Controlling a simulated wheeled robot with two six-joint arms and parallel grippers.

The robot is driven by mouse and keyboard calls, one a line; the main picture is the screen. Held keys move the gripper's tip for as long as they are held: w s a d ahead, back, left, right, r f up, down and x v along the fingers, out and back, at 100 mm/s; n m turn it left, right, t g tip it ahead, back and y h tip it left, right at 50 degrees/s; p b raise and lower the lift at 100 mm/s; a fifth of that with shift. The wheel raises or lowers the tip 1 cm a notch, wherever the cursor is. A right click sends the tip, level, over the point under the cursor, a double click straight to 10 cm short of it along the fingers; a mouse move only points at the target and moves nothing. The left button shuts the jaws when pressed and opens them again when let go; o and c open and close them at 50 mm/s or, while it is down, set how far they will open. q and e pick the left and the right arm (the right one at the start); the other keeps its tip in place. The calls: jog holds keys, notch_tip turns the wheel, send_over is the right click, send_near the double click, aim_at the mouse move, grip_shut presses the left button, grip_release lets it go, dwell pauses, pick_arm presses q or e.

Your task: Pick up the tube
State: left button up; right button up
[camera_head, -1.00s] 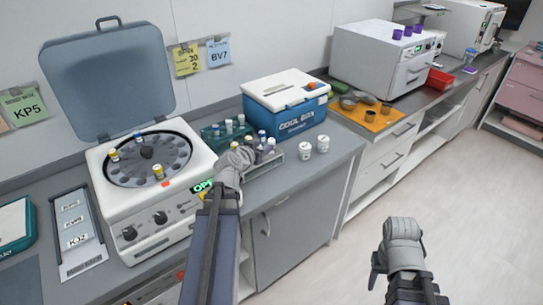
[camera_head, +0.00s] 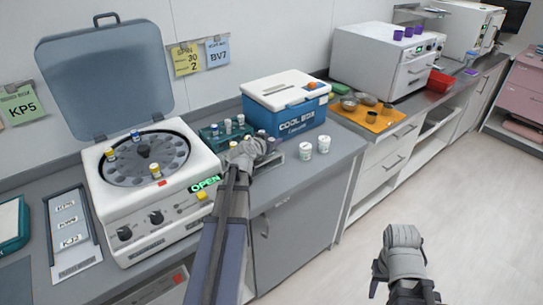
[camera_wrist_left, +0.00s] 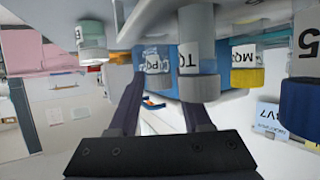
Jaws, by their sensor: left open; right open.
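My left gripper (camera_head: 246,150) is over the counter at the front tube rack (camera_head: 278,157) and partly hides it and its tubes. In the left wrist view, which looks upside down, the open left gripper (camera_wrist_left: 162,100) has a tube with a grey-blue cap (camera_wrist_left: 198,86) close by its right finger. I cannot tell whether they touch. My right gripper (camera_head: 400,240) is over the floor, away from the counter.
An open centrifuge (camera_head: 150,215) holding a few tubes stands to the left, its lid (camera_head: 105,80) raised. A teal rack (camera_head: 212,138) and a blue cool box (camera_head: 287,118) are behind the gripper. The counter's front right is clear.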

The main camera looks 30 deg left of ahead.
pick_arm(q)
jog(key=shift+s, duration=0.1)
grip_shut()
dwell(0.5)
